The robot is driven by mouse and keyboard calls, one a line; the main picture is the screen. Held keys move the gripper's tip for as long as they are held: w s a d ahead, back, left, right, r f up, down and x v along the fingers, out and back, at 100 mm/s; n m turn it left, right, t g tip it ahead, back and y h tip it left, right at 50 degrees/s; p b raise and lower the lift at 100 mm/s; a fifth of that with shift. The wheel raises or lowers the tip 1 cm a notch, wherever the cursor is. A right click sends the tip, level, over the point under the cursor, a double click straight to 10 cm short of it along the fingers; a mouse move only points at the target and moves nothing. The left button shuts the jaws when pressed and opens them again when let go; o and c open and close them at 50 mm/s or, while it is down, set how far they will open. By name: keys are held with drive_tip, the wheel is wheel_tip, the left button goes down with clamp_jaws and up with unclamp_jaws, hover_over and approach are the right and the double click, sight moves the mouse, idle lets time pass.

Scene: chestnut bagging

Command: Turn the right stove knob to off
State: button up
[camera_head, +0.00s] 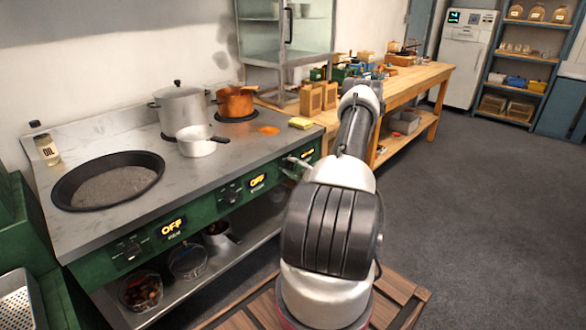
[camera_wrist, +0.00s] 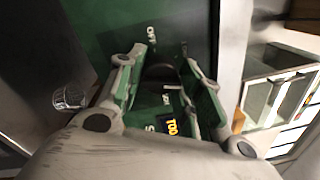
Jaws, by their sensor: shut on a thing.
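The right stove knob (camera_wrist: 161,72) is a dark round knob on the green front panel, seen between my fingers in the wrist view. My gripper (camera_wrist: 164,62) is shut on it, one finger on each side. The labels "OFF" and "ON" show on the panel around the knob. In the head view my gripper (camera_head: 297,166) is at the right end of the stove front (camera_head: 215,200), and the knob is hidden there.
A steel pot (camera_head: 180,108), a copper pot (camera_head: 236,102) and a white saucepan (camera_head: 201,142) stand on top. A wooden workbench (camera_head: 425,80) is at the right.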

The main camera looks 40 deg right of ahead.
drive_tip(key=n, duration=0.6)
drive_tip(key=shift+f+y, duration=0.15)
drive_tip(key=shift+y, duration=0.15)
drive_tip(key=n, duration=0.5)
drive_tip(key=shift+n+y, duration=0.3)
drive_tip(key=shift+n, duration=0.1)
drive_tip(key=n, duration=0.5)
drive_tip(key=shift+d+n+g, duration=0.1)
drive_tip(key=shift+n+g, duration=0.2)
drive_tip(key=shift+g, duration=0.1)
drive_tip(key=n, duration=0.4)
drive_tip(key=shift+n+y, duration=0.3)
drive_tip(key=shift+n, duration=0.1)
drive_tip(key=o, duration=1)
drive_tip(key=shift+o, duration=0.2)
drive_tip(key=s+d, duration=0.2)
drive_tip(key=s, duration=1)
